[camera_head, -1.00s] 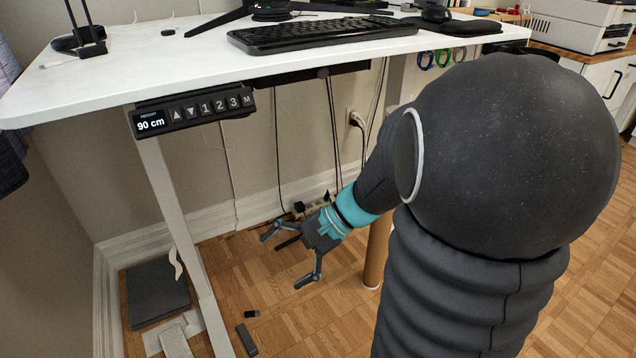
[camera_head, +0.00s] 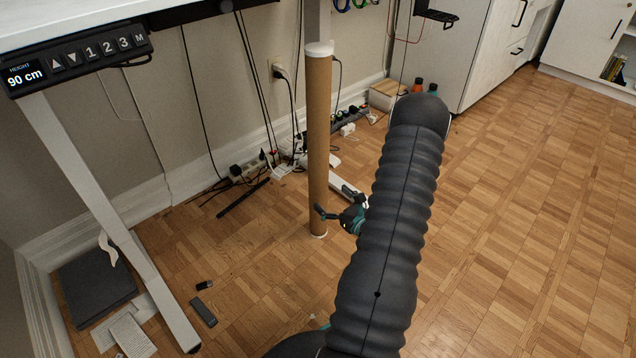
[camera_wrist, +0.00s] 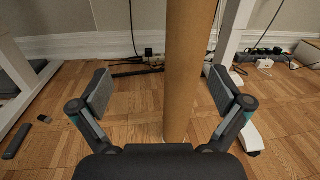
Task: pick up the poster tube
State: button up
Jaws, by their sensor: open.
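The poster tube (camera_head: 318,140) is a tall brown cardboard cylinder with white end caps. It stands upright on the wooden floor under the desk, in front of a desk leg. In the wrist view the tube (camera_wrist: 182,75) rises between my two spread fingers, slightly right of the middle, with visible gaps on both sides. My gripper (camera_wrist: 160,92) is open and low, near the tube's lower part. In the head view my gripper (camera_head: 343,212) is at the tube's right side, partly hidden by my arm. I cannot tell how deep the tube sits between the fingers.
The white desk (camera_head: 60,20) overhangs at upper left, with a height panel (camera_head: 80,58). Its left leg (camera_head: 110,225) stands nearby. Cables and a power strip (camera_head: 248,168) lie along the wall. A cardboard box (camera_head: 386,95) stands behind. The floor at right is clear.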

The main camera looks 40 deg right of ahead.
aim_at(326, 185)
jog(key=s+d+f+m+h, duration=0.2)
jog(key=d+f+h, duration=0.1)
jog(key=f, duration=0.1)
jog(key=w, duration=0.2)
jog(key=w+d, duration=0.1)
jog(key=w, duration=0.5)
jog(key=shift+d+r, duration=0.15)
jog(key=shift+r, duration=0.1)
jog(key=shift+w+r+b, duration=0.1)
jog(key=shift+w+b, duration=0.35)
jog(key=shift+w, duration=2.35)
jog(key=c, duration=1.7)
